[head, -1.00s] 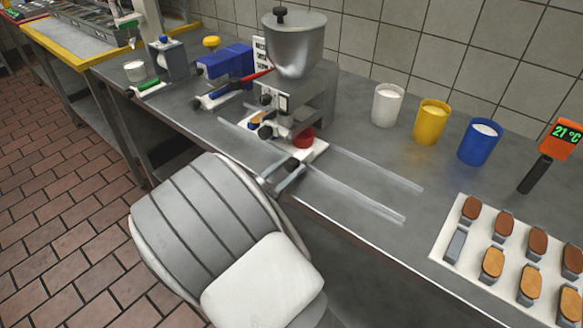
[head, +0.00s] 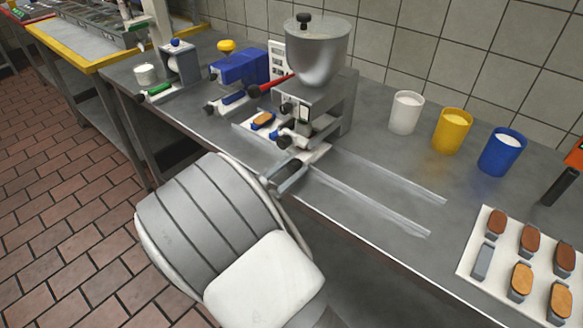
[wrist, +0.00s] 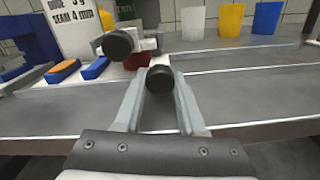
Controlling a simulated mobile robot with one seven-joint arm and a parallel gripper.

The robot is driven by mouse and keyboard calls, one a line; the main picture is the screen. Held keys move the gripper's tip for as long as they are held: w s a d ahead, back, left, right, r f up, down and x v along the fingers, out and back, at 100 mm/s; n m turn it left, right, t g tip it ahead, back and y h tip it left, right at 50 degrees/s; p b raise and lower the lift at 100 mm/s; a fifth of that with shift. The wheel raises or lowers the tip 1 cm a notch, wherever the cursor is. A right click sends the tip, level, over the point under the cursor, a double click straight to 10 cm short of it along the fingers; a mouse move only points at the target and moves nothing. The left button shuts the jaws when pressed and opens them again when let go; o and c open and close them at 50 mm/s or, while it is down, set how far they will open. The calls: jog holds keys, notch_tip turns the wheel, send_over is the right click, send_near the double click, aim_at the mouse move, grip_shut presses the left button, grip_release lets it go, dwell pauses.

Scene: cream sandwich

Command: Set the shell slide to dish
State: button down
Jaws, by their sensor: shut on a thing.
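The cream machine has a grey hopper (head: 318,55) and black-capped knobs low on its front. A white slide plate (head: 320,152) lies under it, between pale rails on the counter. Small blue pieces, one with an orange-brown top (head: 263,119), sit at the plate's left; they also show in the wrist view (wrist: 63,68). My gripper (head: 283,172) is at the front of the machine, shut on a black round knob (wrist: 160,78) between its fingertips. Another black knob (wrist: 118,44) is just behind and left, with a red part (wrist: 137,62) beyond it. The knob's link to the slide is hidden.
White (head: 405,112), yellow (head: 452,130) and blue (head: 502,151) cups stand right of the machine. A white tray (head: 466,262) with brown-topped pieces lies at the right. The rails (head: 400,185) are clear to the right.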

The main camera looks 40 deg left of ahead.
jog(key=shift+a+r, duration=0.1)
jog(key=shift+a, duration=0.15)
jog(key=c, duration=0.5)
grip_release()
jog(key=s+a+p, duration=0.1)
jog(key=s, duration=1.6)
jog(key=shift+s+a+p, duration=0.15)
jog(key=shift+a+p, duration=0.1)
jog(key=shift+p, duration=0.05)
